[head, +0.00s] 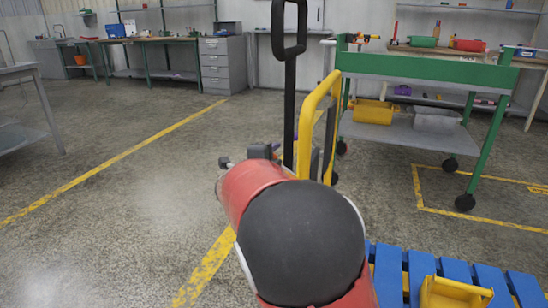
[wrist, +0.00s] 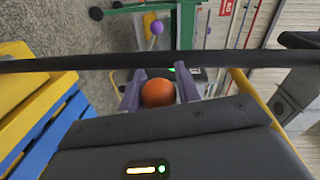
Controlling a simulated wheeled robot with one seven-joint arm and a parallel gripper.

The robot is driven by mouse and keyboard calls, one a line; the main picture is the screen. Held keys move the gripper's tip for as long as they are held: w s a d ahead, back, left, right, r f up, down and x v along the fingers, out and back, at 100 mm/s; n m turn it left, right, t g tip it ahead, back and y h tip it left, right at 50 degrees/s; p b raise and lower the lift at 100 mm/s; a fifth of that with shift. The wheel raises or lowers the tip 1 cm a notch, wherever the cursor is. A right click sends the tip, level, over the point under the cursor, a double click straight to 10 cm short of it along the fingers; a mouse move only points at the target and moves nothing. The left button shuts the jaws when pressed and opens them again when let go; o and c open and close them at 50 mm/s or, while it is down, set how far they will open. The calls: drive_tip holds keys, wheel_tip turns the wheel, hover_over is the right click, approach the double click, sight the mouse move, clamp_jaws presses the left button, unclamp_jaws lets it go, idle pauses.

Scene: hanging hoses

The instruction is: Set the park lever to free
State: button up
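An orange ball-shaped knob (wrist: 158,93) shows in the wrist view, between the two grey-purple fingers of my gripper (wrist: 161,83). The fingers stand apart, one on each side of it; I cannot tell whether they press on it. Its stem is hidden, and I cannot tell whether it tops the park lever. In the head view, my gripper is mostly hidden behind my red arm; grey parts (head: 262,152) show beside the black upright handle (head: 290,95) and yellow frame (head: 312,115). In the wrist view, a black bar (wrist: 80,64) crosses close to the fingertips. No lever markings are readable.
A green cart (head: 425,68) with bins stands right of the yellow frame. A blue slatted platform (head: 455,270) with a yellow bin (head: 452,294) is at the lower right. A purple ball (wrist: 157,27) shows beyond the bar in the wrist view. Floor at left is clear.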

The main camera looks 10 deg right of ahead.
drive_tip(key=o, duration=0.4)
drive_tip(key=v, duration=0.7)
drive_tip(key=shift+s+a, duration=0.15)
drive_tip(key=shift+s, duration=0.25)
